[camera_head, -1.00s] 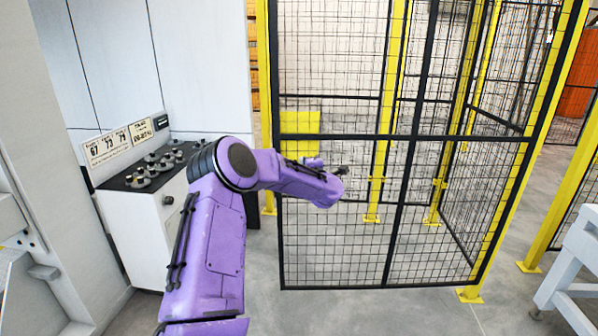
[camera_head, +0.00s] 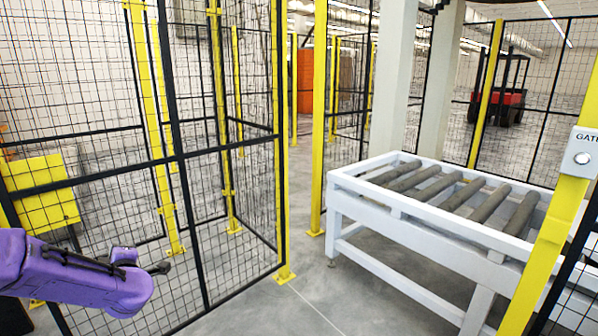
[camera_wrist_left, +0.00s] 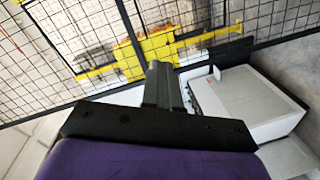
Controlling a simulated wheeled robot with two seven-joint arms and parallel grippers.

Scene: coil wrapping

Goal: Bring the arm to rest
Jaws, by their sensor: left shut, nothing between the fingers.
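My left arm is purple and comes in at the lower left of the head view. My left gripper (camera_head: 152,266) is small and dark at its end, in front of the mesh fence. In the left wrist view the dark fingers (camera_wrist_left: 163,88) are together, with nothing between them. They touch nothing that I can see. My right arm and right gripper are in neither view.
A black mesh fence (camera_head: 105,150) with yellow posts stands close to my left arm. A white roller conveyor (camera_head: 385,207) is on the right, beside a yellow gate post (camera_head: 560,215). Grey floor (camera_head: 265,308) lies clear between. A white box-like unit (camera_wrist_left: 245,103) shows in the wrist view.

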